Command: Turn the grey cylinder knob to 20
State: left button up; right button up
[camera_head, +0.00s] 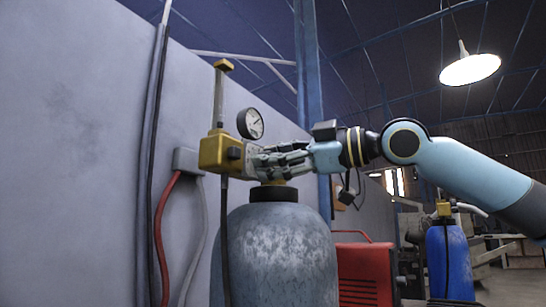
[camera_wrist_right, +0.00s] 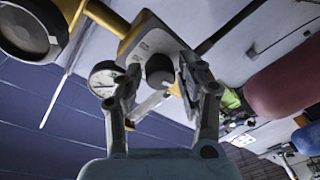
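The grey cylinder (camera_head: 276,250) stands upright in the head view, below a yellow valve block (camera_head: 214,152) with a round gauge (camera_head: 250,123). The marks are too small to read. My right gripper (camera_head: 258,160) reaches in from the right at the block. In the wrist view its fingers (camera_wrist_right: 158,80) stand on either side of the knob, with gaps visible, so it looks open. In the head view the fingers hide the knob. My left gripper is not in view.
A grey wall (camera_head: 80,150) with a junction box (camera_head: 187,160) and a red hose (camera_head: 160,225) is at the left. A red machine (camera_head: 366,268) stands right of the cylinder, with a blue cylinder (camera_head: 450,262) farther right. A lamp (camera_head: 469,69) hangs above.

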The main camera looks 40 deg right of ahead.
grip_shut()
jog(key=shift+m, duration=0.4)
jog(key=shift+f+m+t+h+b, duration=0.1)
jog(key=shift+m+t+h+b, duration=0.45)
jog(key=shift+m, duration=5)
jog(key=shift+m+t+h+b, duration=0.1)
jog(key=shift+m+h+b, duration=0.95)
jog(key=shift+m, duration=4.45)
jog(key=shift+f+m+t+h+b, duration=0.2)
jog(key=shift+m+b, duration=1.2)
jog(key=shift+m, duration=4.15)
jog(key=shift+r+m, duration=0.15)
jog(key=shift+m, duration=0.15)
